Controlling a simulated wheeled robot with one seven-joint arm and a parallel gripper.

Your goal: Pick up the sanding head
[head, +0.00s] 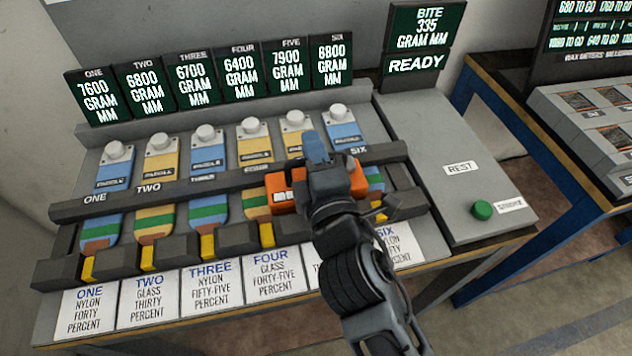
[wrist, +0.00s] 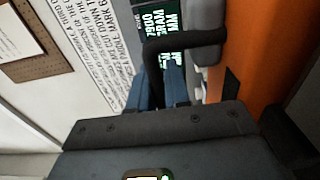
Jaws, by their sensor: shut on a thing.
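The sanding head appears to be the orange tool (head: 286,190) with a pale label, in front of paddles five and six in the head view. My gripper's blue fingers (head: 316,147) show above it, and my dark gripper body covers its middle. In the wrist view its orange side (wrist: 243,45) fills the right, with a dark bent bar beside it. My blue fingers (wrist: 164,88) are close together on that bar, so my gripper is shut on the tool. Whether the tool touches the bench fixture is hard to tell.
Name cards (head: 211,285) line the front. Readout screens (head: 195,85) stand behind. A blue-framed table (head: 520,200) stands further right.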

